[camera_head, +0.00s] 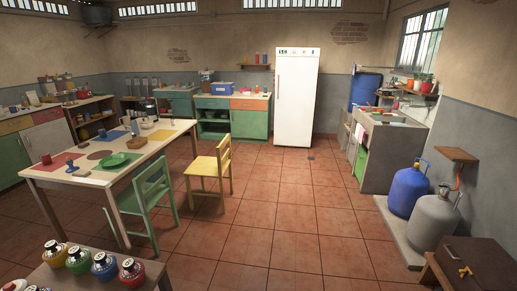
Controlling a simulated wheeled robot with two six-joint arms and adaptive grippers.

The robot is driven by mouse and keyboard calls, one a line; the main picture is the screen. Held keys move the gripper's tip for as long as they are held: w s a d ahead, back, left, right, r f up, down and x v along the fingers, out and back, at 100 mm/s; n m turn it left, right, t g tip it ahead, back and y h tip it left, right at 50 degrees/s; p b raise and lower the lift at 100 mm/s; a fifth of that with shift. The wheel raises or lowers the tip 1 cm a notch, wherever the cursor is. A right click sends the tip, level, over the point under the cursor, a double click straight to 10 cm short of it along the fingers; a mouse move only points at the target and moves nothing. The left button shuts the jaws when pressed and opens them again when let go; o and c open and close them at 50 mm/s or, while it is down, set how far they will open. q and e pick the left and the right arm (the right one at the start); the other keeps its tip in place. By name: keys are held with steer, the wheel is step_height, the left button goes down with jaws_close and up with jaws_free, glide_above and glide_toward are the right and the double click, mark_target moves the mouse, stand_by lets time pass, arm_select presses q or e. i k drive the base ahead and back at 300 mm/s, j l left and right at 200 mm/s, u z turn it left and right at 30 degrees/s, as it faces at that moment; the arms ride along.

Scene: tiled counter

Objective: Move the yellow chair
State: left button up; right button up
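The yellow chair (209,170) stands upright on the tiled floor at the right end of the white table (88,180). Its seat faces the table and its backrest is on the right side. A green chair (150,202) stands nearer to me, at the table's front side, apart from the yellow one. Neither of my grippers shows in the head view, so I cannot see where they are relative to the chair.
Open floor (285,215) lies right of the yellow chair. Blue and grey gas cylinders (408,190) stand at the right. A low table with several colourful canisters (105,265) is at the front left. A brown box (480,262) is front right. A white fridge (296,98) stands at the back.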

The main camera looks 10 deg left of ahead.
mark_target(206, 166)
steer(key=i+z, duration=0.2)
steer(key=i, duration=2.7)
steer(key=i+l+u, duration=0.1)
steer(key=i+u, duration=0.15)
steer(key=i, duration=0.35)
steer(key=i+l+u, duration=0.2)
steer(key=i, duration=0.4)
steer(key=i+l+u, duration=0.25)
steer(key=i, duration=0.3)
steer(key=i+l+u, duration=0.25)
steer(key=i+l, duration=0.25)
steer(key=i+l+u, duration=0.7)
steer(key=l+u, duration=0.15)
steer(key=i+l+u, duration=0.15)
steer(key=l+u, duration=0.15)
steer(key=i+l+u, duration=0.1)
steer(key=l+u, duration=0.15)
steer(key=l, duration=0.2)
steer(key=i+l+u, duration=0.1)
steer(key=l+u, duration=0.2)
steer(key=l, duration=0.15)
